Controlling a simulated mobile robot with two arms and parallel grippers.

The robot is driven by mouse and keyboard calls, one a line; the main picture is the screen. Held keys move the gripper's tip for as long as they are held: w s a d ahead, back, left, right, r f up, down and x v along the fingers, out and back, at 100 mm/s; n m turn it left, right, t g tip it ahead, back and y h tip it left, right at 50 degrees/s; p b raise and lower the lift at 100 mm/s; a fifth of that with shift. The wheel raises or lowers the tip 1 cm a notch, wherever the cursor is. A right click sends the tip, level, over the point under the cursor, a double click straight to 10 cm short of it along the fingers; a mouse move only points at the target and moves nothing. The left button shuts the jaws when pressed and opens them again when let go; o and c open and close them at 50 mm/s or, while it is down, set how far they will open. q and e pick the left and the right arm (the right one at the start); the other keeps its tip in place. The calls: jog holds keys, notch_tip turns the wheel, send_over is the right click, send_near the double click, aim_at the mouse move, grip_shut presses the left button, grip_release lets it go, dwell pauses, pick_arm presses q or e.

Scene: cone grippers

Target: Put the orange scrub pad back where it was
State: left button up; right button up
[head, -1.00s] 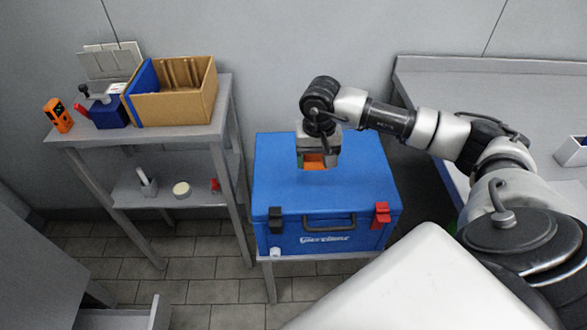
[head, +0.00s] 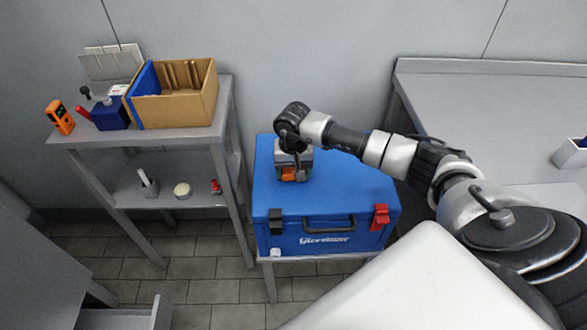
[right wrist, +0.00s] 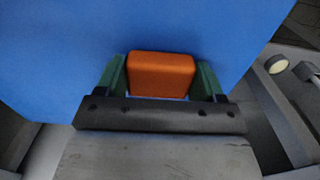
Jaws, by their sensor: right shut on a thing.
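The orange scrub pad (right wrist: 161,75) is between the green fingers of my right gripper (right wrist: 160,80), which is shut on it, in the right wrist view. In the head view the right gripper (head: 292,176) is over the left part of the blue case lid (head: 345,185), and a bit of the orange pad (head: 289,174) shows under it. The blue lid also fills the background of the right wrist view (right wrist: 60,40). I cannot tell whether the pad touches the lid. My left gripper is not in view.
The case stands on a low stand, its lid closed. To its left is a grey shelf unit (head: 190,135) with a cardboard box (head: 180,107), an orange device (head: 60,117) and a blue block-like tool (head: 110,115). A grey bench (head: 480,100) is at the right.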

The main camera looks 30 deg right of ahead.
aim_at(294, 169)
jog(key=shift+f, duration=0.1)
jog(key=o, duration=0.8)
jog(key=shift+o, duration=0.2)
notch_tip(294, 169, up, 12)
jog(key=shift+b, duration=0.4)
